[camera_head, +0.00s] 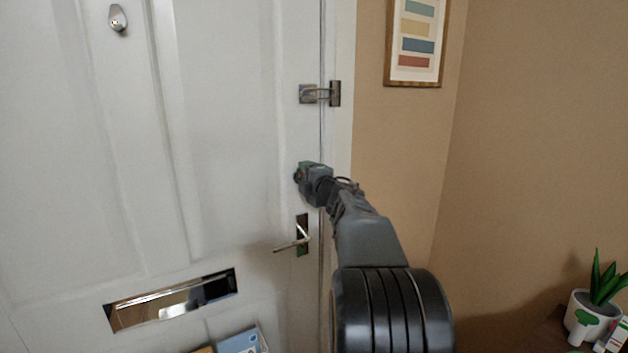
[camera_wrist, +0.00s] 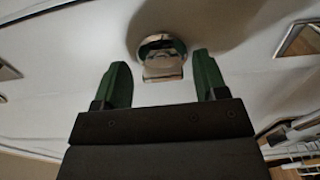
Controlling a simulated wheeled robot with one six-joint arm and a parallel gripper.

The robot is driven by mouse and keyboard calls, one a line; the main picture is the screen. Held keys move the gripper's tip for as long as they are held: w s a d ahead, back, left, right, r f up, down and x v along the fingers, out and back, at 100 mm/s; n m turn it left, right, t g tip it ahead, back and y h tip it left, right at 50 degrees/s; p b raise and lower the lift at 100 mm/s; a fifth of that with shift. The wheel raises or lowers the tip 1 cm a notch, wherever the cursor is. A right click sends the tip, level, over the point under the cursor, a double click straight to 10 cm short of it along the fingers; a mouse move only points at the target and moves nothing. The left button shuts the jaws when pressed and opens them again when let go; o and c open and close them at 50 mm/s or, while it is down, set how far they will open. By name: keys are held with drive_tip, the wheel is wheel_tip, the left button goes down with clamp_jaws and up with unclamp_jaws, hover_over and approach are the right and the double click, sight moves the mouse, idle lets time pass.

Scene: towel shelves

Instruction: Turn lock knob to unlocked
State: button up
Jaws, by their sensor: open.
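The lock knob (camera_wrist: 162,58) is a shiny metal thumb-turn on a round base on the white door (camera_head: 230,110). In the wrist view it stands just ahead of my gripper (camera_wrist: 161,66), about midway between the two green-padded fingers, which are open. I see no finger clearly touching it. In the head view my gripper (camera_head: 299,173) is at the door's right edge, above the lever handle (camera_head: 293,243), and hides the knob. Whether the knob is at locked or unlocked I cannot tell.
A metal swing latch (camera_head: 318,94) is above my gripper on the door edge and frame. A mail slot (camera_head: 170,300) is at lower left. A framed picture (camera_head: 417,40) hangs on the right wall. A potted plant (camera_head: 592,310) stands at lower right.

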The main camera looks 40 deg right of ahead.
drive_tip(key=s+a, duration=0.1)
drive_tip(key=s, duration=1.2)
drive_tip(key=shift+s+a, duration=0.35)
drive_tip(key=shift+a, duration=0.05)
drive_tip(key=shift+r, duration=0.1)
drive_tip(key=s+d+f+m+g+h, duration=0.45)
drive_tip(key=d+m+h, duration=0.35)
drive_tip(key=m, duration=0.3)
drive_tip(key=s+a+f+m+g+y+p, duration=0.1)
drive_tip(key=s+a+f+m+g+p, duration=0.1)
drive_tip(key=a+f+m+g, duration=0.3)
drive_tip(key=s+a+f+g+y+p, duration=0.1)
drive_tip(key=a+f+y, duration=0.1)
drive_tip(key=a, duration=0.7)
drive_tip(key=s+a+f+g+y+p, duration=0.2)
drive_tip(key=a+f+y, duration=0.1)
drive_tip(key=a, duration=0.7)
drive_tip(key=s+a+f+g+y+p, duration=0.1)
drive_tip(key=s+a+f+y+p, duration=0.1)
drive_tip(key=a, duration=0.7)
drive_tip(key=f+y, duration=0.1)
drive_tip(key=y, duration=0.1)
drive_tip(key=shift+a+f+g+y, duration=0.2)
drive_tip(key=shift+a+g+y, duration=0.1)
drive_tip(key=shift+g+y, duration=0.1)
